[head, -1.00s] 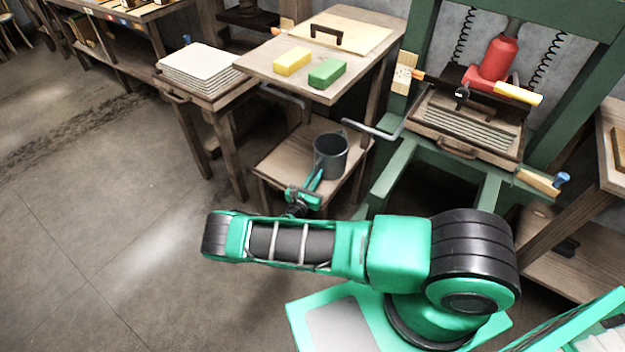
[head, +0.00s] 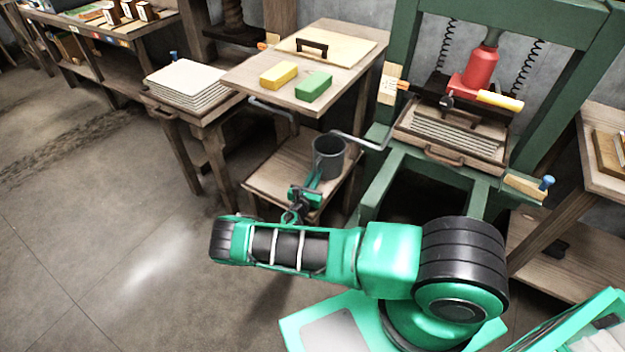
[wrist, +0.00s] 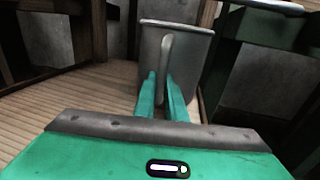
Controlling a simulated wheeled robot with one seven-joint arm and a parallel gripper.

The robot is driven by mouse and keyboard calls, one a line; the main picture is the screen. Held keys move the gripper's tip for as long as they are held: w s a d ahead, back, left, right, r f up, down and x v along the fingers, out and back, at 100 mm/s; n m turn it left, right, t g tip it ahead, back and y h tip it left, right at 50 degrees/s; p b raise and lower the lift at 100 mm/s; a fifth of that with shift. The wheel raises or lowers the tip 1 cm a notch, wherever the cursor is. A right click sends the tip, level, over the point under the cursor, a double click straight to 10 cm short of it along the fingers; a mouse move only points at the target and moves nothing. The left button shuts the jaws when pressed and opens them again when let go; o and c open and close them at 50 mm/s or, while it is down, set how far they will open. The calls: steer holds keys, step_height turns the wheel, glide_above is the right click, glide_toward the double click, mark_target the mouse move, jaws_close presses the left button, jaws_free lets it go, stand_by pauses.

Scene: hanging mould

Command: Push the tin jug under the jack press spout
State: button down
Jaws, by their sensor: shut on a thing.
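The tin jug (head: 328,160) is a dark grey cylinder standing upright on a low wooden shelf (head: 268,176) below the tabletop with the sponge-like blocks. In the wrist view the jug (wrist: 187,60) stands straight ahead, its vertical handle facing me. My gripper (head: 314,180) reaches in from the front, low beside the jug. In the wrist view the fingers of my gripper (wrist: 163,85) are closed on the jug's handle, one on each side of it. The jack press (head: 485,75) with its red jack stands to the right of the jug in a green frame.
A yellow block (head: 279,75) and a green block (head: 313,87) lie on the table above. A green frame leg (head: 375,185) stands right of the shelf. Open floor lies left.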

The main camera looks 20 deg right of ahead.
steer(key=shift+w+d, duration=0.3)
steer(key=shift+d, duration=0.2)
steer(key=c, duration=1.7)
jaws_free()
steer(key=shift+c, duration=0.2)
